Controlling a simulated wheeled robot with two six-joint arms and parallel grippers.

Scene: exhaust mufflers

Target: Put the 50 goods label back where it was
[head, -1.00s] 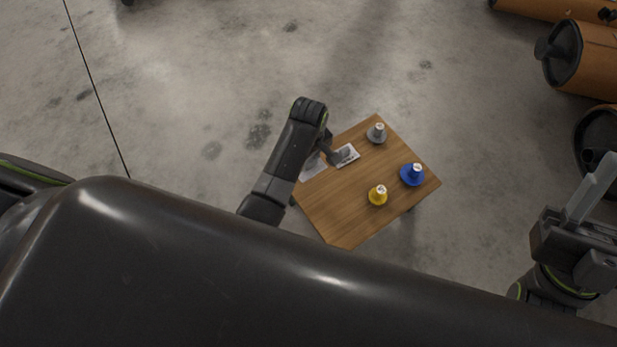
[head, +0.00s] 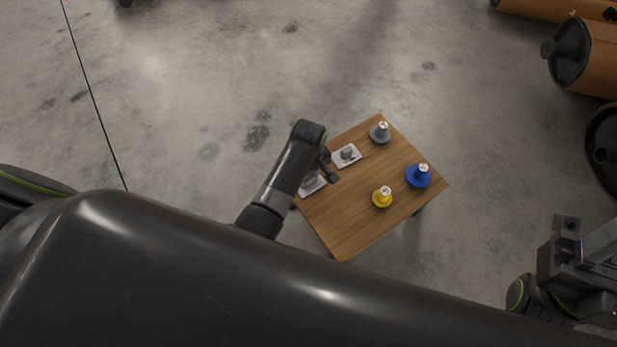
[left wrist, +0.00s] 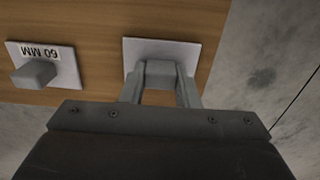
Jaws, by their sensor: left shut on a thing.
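Two white label plates with grey block handles are at the table's left side. The label plate under my left gripper (head: 316,178) is the nearer one (head: 310,187); in the left wrist view its white plate (left wrist: 192,50) is against the wood. My left gripper (left wrist: 161,78) is shut on its grey handle there. Its print is hidden, so I cannot read whether it says 50. The other plate (head: 346,155) lies free; in the left wrist view it (left wrist: 63,62) reads 60 MM, upside down. My right gripper (head: 598,248) is at the right edge, partly cut off.
The wooden table (head: 350,222) also holds a grey cone stand (head: 380,133), a blue one (head: 419,177) and a yellow one (head: 382,198). Brown mufflers (head: 588,55) lie at the upper right.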

